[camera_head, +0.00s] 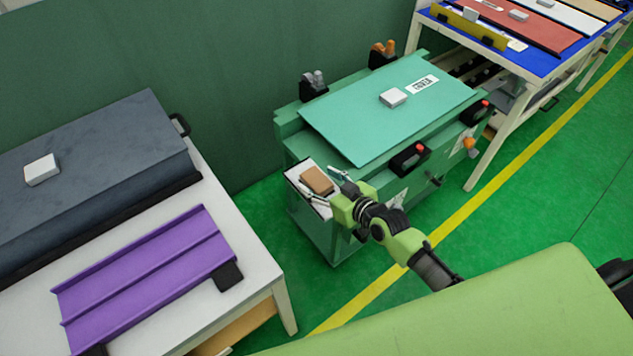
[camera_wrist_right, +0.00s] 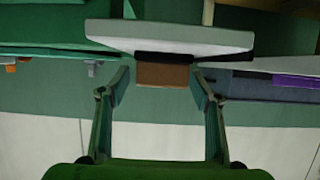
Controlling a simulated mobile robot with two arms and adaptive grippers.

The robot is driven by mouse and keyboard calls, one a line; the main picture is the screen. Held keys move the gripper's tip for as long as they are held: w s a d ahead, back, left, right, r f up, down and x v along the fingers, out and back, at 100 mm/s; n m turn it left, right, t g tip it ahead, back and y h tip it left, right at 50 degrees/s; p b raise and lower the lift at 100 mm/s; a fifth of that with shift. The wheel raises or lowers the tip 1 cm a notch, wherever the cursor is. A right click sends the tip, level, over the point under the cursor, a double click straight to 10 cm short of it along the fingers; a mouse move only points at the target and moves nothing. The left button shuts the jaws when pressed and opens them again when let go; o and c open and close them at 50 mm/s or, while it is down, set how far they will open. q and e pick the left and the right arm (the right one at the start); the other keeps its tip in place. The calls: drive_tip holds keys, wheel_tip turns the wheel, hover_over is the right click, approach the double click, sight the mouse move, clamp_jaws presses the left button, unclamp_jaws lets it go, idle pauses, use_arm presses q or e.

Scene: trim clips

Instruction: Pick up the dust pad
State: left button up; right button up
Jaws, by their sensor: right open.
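The dust pad, a brown block (camera_head: 315,179), lies on a small white tray (camera_head: 295,176) at the left end of the green machine. In the right wrist view the brown block (camera_wrist_right: 163,75) sits ahead, between the fingertips. A dark strip runs along the tray's edge beside it. My right gripper (camera_head: 326,188) is open, with its fingers reaching toward the block from the lower right. I cannot tell whether the fingers touch it. My left gripper is not in view.
A teal panel (camera_head: 390,110) with a white block (camera_head: 393,98) covers the machine top. A red-buttoned black box (camera_head: 409,158) sits on its front edge. A white table with a purple trim (camera_head: 150,275) stands at left. Green floor lies between them.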

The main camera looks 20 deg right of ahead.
drive_tip(key=shift+x, duration=0.9)
drive_tip(key=shift+s, duration=0.1)
drive_tip(key=c, duration=1.2)
drive_tip(key=shift+r, duration=0.15)
